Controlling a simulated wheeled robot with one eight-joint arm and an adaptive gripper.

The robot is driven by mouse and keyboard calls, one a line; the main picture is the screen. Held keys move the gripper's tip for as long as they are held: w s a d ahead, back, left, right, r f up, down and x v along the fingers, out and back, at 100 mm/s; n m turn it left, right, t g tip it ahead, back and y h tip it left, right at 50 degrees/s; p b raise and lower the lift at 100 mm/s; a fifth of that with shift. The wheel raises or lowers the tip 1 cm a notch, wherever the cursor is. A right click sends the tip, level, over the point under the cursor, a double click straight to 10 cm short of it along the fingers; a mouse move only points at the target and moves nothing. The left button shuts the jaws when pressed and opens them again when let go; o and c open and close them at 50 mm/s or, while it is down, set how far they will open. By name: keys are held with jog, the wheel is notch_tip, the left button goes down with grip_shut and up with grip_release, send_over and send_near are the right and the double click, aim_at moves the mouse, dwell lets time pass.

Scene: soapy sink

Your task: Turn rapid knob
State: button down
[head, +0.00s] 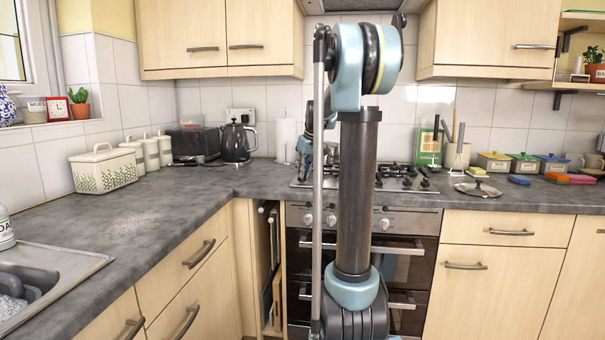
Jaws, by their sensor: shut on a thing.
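The gas hob (402,184) is set in the worktop at the back, with small dark knobs (425,183) near its right end. Below it the oven front panel (415,221) carries silver knobs, two (308,219) left of my arm link and one (384,224) to its right. I cannot tell which knob is the rapid one. My arm stands upright in front of the cooker and covers the middle of the hob and panel. A blue part of my arm shows behind, above the hob's left side.
A black kettle (236,143) and white canisters (151,152) stand on the left worktop. A sink (40,278) is at the lower left. A metal lid (478,189), sponges (570,178) and coloured tins (523,165) are at the right. The left worktop's front is clear.

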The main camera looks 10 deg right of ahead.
jog(key=shift+w+d, duration=0.1)
dwell(0.5)
jog(key=c, duration=1.7)
grip_release()
jog(key=shift+o, duration=0.2)
jog(key=v, duration=1.2)
